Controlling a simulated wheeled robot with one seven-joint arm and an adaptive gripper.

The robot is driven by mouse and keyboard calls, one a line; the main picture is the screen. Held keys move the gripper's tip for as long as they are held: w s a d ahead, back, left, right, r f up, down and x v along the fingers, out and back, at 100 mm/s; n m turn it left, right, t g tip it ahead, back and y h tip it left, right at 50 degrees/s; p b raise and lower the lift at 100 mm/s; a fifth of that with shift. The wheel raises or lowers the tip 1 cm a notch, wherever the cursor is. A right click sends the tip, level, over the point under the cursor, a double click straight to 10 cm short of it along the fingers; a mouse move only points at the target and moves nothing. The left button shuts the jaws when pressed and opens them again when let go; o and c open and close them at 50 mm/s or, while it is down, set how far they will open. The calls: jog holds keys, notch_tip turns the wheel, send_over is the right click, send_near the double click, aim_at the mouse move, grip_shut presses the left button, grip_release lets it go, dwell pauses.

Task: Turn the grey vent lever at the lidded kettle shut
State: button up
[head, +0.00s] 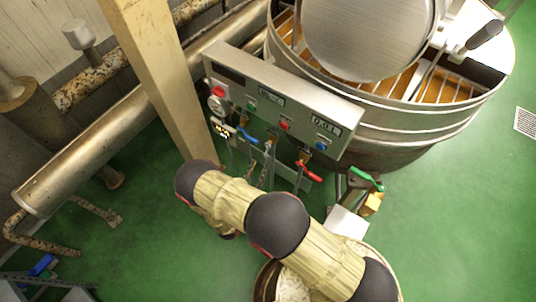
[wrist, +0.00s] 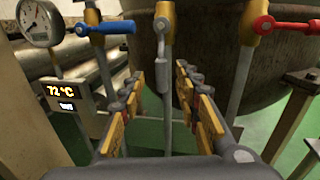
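The grey vent lever (wrist: 162,58) hangs down from its yellow valve body at the top middle of the wrist view, in line with its pipe. My gripper (wrist: 160,88) is open, with one yellow-and-grey finger on each side below the lever. The lever's lower end shows in the gap between the fingers; I cannot tell whether either finger touches it. In the head view the lidded kettle (head: 445,125) stands at the upper right, with a round metal lid (head: 370,35). My arm covers the gripper there.
A blue lever (wrist: 105,28) is left of the grey one and a red lever (wrist: 285,25) right. A gauge (wrist: 40,22) and a 72 °C display (wrist: 66,96) stand further left. The control panel (head: 245,88), a post (head: 165,75) and a green lever (head: 367,180) are nearby.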

aim_at(265, 157)
jog(key=b+x, duration=0.1)
jog(key=x, duration=0.6)
jog(key=shift+w+d, duration=0.25)
jog(key=shift+d, duration=0.05)
jog(key=c, duration=0.4)
grip_shut()
